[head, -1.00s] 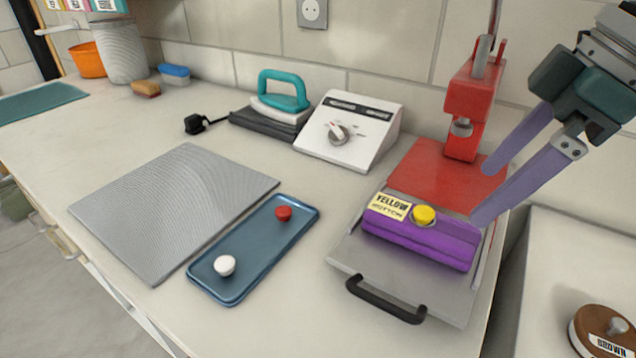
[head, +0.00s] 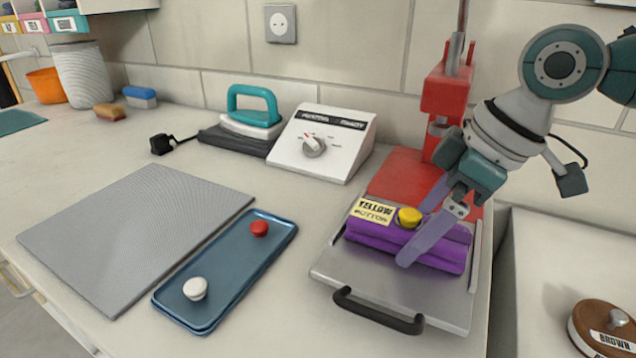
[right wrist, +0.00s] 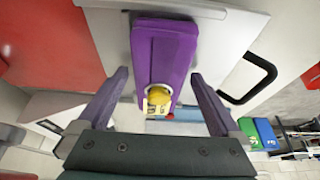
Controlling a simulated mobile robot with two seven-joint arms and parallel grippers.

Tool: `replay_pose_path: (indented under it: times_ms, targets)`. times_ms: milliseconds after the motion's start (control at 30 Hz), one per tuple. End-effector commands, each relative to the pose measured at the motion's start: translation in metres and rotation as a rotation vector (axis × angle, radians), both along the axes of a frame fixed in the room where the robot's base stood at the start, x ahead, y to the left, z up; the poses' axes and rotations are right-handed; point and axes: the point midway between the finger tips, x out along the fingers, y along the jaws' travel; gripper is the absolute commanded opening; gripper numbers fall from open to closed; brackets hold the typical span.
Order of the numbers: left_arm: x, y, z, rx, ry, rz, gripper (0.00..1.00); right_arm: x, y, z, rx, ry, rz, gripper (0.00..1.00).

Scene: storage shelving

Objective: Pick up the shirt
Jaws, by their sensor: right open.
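The shirt (head: 440,257) is a folded purple bundle with a yellow button and a "YELLOW BUTTON" label. It lies on the grey metal plate (head: 350,280) of the red press. My right gripper (head: 415,235) is open over the shirt's right part, one finger on its near side and the other towards the back. In the right wrist view the shirt (right wrist: 165,45) lies beyond and between the spread fingers (right wrist: 158,75), its button end nearest the gripper. I cannot tell whether the fingers touch it. My left gripper is not in view.
The red press (head: 445,100) rises behind the shirt, close to my right arm. The plate's black handle (head: 378,314) sticks out in front. A blue tray (head: 228,278) with red and white buttons lies left. A white control box (head: 325,140) and a teal iron (head: 254,108) stand behind.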

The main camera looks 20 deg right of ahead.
Motion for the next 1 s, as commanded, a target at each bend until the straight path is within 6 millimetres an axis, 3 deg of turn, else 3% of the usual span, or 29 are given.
replay_pose_path:
  times_ms: [200, 1000]
  targets:
    - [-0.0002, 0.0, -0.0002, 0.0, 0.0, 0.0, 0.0, 0.0006, 0.0001, -0.0008, 0.0, -0.001, 0.0, 1.0]
    - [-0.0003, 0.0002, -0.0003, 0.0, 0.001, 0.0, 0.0, 0.0007, 0.0002, -0.0002, 0.001, -0.002, 0.0, 0.12]
